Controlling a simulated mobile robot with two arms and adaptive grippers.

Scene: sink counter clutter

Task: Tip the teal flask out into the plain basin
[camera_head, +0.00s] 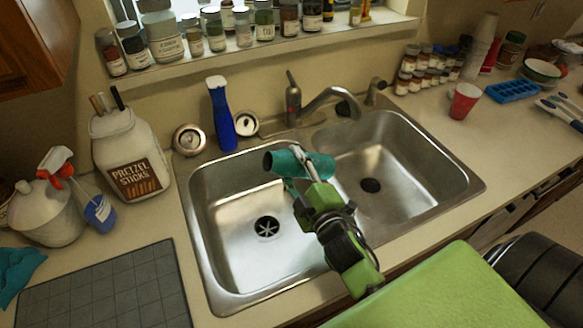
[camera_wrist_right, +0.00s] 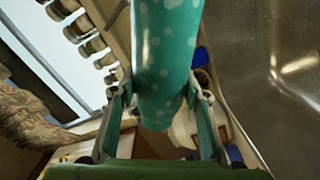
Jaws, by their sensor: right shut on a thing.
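The teal flask (camera_head: 284,162) lies nearly level in the head view, with its dark end to the left. My right gripper (camera_head: 304,174) is shut on it and holds it over the sink, near the divider between the basins. In the right wrist view the flask (camera_wrist_right: 165,60) shows pale spots and sits between the two fingers (camera_wrist_right: 160,120). The left basin (camera_head: 235,215) has a drain with a star pattern. The right basin (camera_head: 415,165) has a dark round drain. Nothing is seen coming out of the flask. My left gripper is not in view.
A pretzel jar (camera_head: 130,155) and a grey mat (camera_head: 100,290) are at the left. A red cup (camera_head: 464,102) and a blue tray (camera_head: 512,91) stand right.

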